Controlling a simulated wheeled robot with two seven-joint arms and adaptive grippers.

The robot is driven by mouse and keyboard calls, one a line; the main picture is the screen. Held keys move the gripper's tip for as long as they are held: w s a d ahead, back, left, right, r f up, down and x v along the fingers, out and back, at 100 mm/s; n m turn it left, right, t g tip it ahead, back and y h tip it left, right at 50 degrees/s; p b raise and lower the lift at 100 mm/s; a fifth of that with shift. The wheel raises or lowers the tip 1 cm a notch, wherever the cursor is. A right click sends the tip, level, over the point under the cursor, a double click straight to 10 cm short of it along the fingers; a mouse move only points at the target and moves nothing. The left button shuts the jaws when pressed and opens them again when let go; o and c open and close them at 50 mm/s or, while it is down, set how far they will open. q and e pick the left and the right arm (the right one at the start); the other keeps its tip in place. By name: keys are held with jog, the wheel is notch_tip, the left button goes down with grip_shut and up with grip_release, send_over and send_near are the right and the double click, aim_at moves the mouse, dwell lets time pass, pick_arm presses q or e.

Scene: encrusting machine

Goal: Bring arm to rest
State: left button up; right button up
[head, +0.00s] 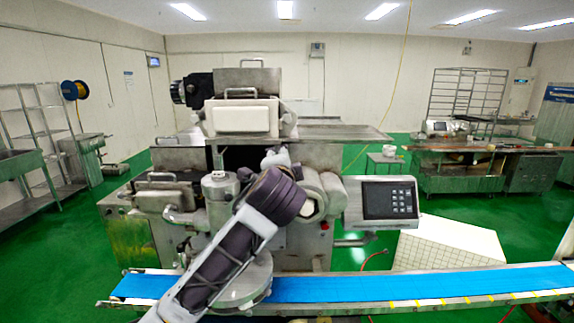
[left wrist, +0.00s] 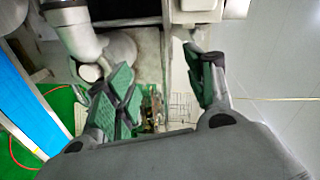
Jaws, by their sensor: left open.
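My left arm (head: 232,250) reaches up from the bottom of the head view, in front of the encrusting machine (head: 245,115). Its bent elbow part hides some of the machine's middle, and the gripper itself cannot be made out clearly there. In the left wrist view my left gripper (left wrist: 158,88) is open. Its two green-padded fingers stand well apart with nothing between them. Metal parts of the machine show beyond and above the fingers. My right arm and right gripper are not in view.
A blue conveyor belt (head: 350,289) runs across the front; it also shows in the left wrist view (left wrist: 30,105). A keypad panel (head: 388,201) juts out right of the machine. A white tiled block (head: 450,243) stands behind the belt. Shelves (head: 42,130) stand far left.

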pick_arm(q)
jog(key=s+a+f+n+g, duration=0.2)
jog(key=s+a+f, duration=0.15)
jog(key=f, duration=0.65)
jog(key=s+a+f+n+g, duration=0.3)
jog(key=a+f, duration=0.1)
jog(key=f, duration=0.6)
jog(key=s+a+f+n+g, duration=0.2)
jog(key=s+a+f, duration=0.1)
jog(key=f, duration=0.7)
jog(key=s+a+f+n+g, duration=0.3)
jog(key=s+a+f, duration=0.2)
jog(key=s+f, duration=0.5)
jog(key=s+a+f+n+g, duration=0.35)
jog(key=s+a+f, duration=0.35)
jog(key=s, duration=0.6)
notch_tip(320, 180, down, 36)
jog(key=s+d+b, duration=0.2)
jog(key=s, duration=0.1)
jog(key=s+a+f+g+b, duration=0.1)
jog(key=s+a+f, duration=0.1)
jog(key=s+f, duration=0.8)
jog(key=s+a+f+g+b, duration=0.1)
jog(key=s+a+f, duration=0.1)
jog(key=s+f, duration=0.9)
jog(key=shift+s+a+f, duration=0.25)
jog(key=shift+s, duration=0.1)
